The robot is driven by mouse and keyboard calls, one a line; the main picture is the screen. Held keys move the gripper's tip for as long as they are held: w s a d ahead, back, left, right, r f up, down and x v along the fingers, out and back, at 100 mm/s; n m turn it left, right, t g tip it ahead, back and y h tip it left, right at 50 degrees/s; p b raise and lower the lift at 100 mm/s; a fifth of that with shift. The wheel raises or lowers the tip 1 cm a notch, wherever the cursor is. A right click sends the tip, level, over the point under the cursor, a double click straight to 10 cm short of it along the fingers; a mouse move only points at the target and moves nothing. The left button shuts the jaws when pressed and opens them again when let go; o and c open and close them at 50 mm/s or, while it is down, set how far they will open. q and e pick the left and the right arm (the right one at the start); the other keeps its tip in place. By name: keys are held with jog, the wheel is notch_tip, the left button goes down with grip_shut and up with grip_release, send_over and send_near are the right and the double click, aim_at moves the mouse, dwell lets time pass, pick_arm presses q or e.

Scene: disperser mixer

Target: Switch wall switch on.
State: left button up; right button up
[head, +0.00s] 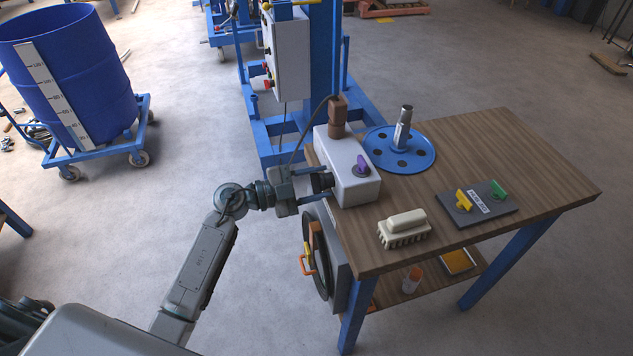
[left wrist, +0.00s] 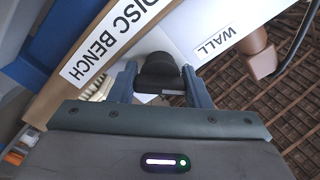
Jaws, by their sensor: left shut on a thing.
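The wall switch box (head: 350,188) is a white box on the left edge of the wooden bench, with a purple key or knob (head: 361,165) on its top. In the left wrist view the white box (left wrist: 190,30) carries the label "WALL". A black round knob (left wrist: 160,72) stands out from its side. My left gripper (head: 320,181) comes in from the left, and its two fingers are shut on the black knob, one on each side. The knob's pointer or marking is hidden. My right gripper is not in view.
The bench (head: 490,140) also holds a blue disc with a shaft (head: 399,150), a beige brush (head: 404,228) and a dark plate (head: 478,208) with yellow and green keys. A blue drum (head: 70,75) stands on a cart at left. The floor between is clear.

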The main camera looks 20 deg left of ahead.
pick_arm(q)
jog(key=shift+m, duration=0.3)
jog(key=m, duration=0.3)
jog(key=shift+m, duration=0.4)
jog(key=shift+f+m, duration=0.1)
jog(key=shift+m, duration=0.3)
jog(key=shift+m+b, duration=0.45)
jog(key=shift+m, duration=0.55)
jog(key=m+b, duration=0.3)
jog(key=m, duration=0.3)
jog(key=shift+f, duration=0.15)
jog(key=m+b, duration=0.3)
jog(key=m, duration=0.2)
jog(key=shift+b, duration=0.4)
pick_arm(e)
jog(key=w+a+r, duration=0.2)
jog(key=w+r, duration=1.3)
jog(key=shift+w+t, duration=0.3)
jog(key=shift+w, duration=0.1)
pick_arm(q)
jog(key=o, duration=0.7)
